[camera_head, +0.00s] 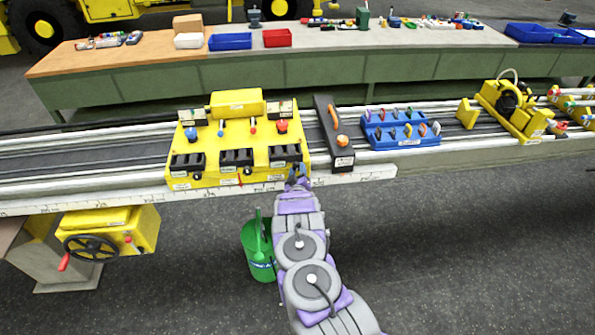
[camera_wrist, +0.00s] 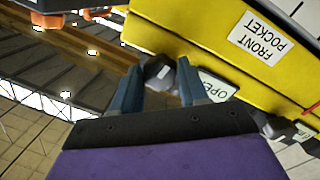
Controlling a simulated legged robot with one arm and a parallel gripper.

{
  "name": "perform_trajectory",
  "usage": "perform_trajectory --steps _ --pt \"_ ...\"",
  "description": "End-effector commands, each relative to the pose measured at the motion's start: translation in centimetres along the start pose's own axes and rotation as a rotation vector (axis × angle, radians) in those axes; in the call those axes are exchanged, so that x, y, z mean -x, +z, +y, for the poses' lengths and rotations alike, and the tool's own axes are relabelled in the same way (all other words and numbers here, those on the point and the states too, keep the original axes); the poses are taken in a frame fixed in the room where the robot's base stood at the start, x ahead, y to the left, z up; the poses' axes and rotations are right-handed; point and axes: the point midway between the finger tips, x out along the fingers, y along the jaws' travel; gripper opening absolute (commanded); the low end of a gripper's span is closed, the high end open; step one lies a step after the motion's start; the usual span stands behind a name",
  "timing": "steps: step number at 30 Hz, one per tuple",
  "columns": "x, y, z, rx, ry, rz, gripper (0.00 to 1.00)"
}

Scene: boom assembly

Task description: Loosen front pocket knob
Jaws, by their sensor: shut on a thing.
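The yellow fixture (camera_head: 229,163) stands on the rail in the head view, with dark slots and small black knobs along its front. My gripper (camera_head: 297,175) is at its front right corner. In the wrist view, the blue fingers of my gripper (camera_wrist: 160,80) are on either side of a dark grey knob, the front pocket knob (camera_wrist: 157,70), and shut on it. The knob is partly hidden by the fingers, and its turn cannot be told. The FRONT POCKET label (camera_wrist: 261,38) is upside down on the yellow face, with a partly covered OPEN label (camera_wrist: 217,87) near the fingers.
A dark block with an orange handle (camera_head: 334,128) stands right of the fixture, then a blue tool rack (camera_head: 400,143). A green bucket (camera_head: 259,262) is on the floor left of my arm. A yellow handwheel box (camera_head: 140,226) is lower left. The front right floor is clear.

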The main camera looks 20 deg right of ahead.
Motion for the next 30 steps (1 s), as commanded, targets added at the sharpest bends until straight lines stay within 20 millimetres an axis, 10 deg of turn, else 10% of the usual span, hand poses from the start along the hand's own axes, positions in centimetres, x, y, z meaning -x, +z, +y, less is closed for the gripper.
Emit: perform_trajectory --steps 11,12,18,30 --pt "-0.13 -0.51 -0.18 0.004 -0.002 0.010 0.13" --pt "-0.14 -0.53 -0.17 0.004 -0.002 0.010 0.44" --pt "-0.03 -0.43 -0.03 0.003 0.000 0.008 0.64" --pt "0.31 -0.33 0.12 0.003 0.002 0.006 0.69"
